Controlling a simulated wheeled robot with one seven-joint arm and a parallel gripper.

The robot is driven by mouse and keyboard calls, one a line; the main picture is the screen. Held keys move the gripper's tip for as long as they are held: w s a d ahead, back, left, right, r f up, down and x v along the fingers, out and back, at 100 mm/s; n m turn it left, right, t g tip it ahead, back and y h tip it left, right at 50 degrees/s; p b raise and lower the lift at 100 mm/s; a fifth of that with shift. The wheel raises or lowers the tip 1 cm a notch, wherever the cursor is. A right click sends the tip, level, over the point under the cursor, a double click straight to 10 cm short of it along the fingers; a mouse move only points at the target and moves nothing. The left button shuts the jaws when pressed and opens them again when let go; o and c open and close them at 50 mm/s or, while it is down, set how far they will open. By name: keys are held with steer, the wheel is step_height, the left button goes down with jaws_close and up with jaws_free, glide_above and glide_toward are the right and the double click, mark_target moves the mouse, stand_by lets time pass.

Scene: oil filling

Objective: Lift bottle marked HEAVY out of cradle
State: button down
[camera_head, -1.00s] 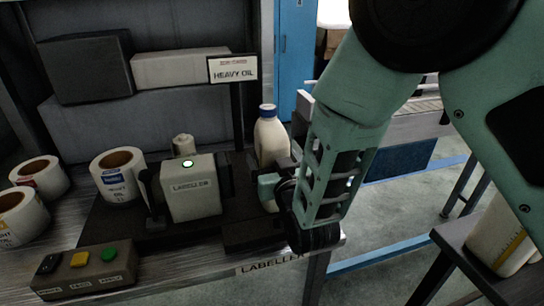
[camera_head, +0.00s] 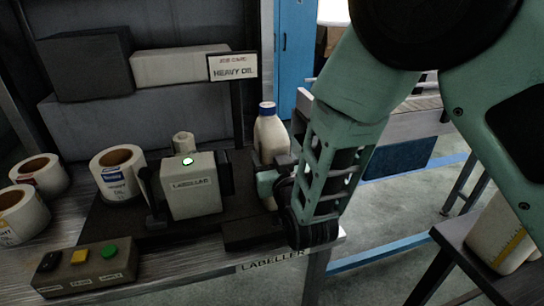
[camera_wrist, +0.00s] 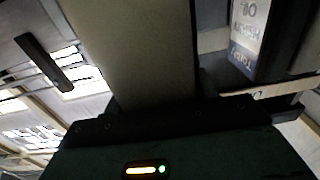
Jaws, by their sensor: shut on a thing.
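The bottle (camera_head: 269,138) is white with a blue cap and stands upright at the right side of the labeller. In the wrist view the bottle (camera_wrist: 135,50) is a large cream surface. My gripper (camera_head: 270,178) is shut on the bottle's side. No HEAVY marking shows on the bottle's visible face in the head view. A card reading HEAVY OIL (camera_head: 233,67) stands behind it.
The labeller (camera_head: 193,188) with a lit green lamp is left of the bottle. Label rolls (camera_head: 118,175) and a button box (camera_head: 88,268) are further left. An upside-down HEAVY OIL panel (camera_wrist: 248,38) is close in the wrist view. Another container (camera_head: 500,238) stands at right.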

steer(key=shift+s+a+r, duration=0.1)
steer(key=shift+s+a, duration=0.25)
steer(key=shift+s, duration=0.1)
stand_by(0.3)
steer(key=shift+c, duration=2)
jaws_free()
steer(key=shift+s, duration=0.1)
steer(key=p+v, duration=0.7)
steer(key=v, duration=1)
steer(key=shift+d, duration=0.15)
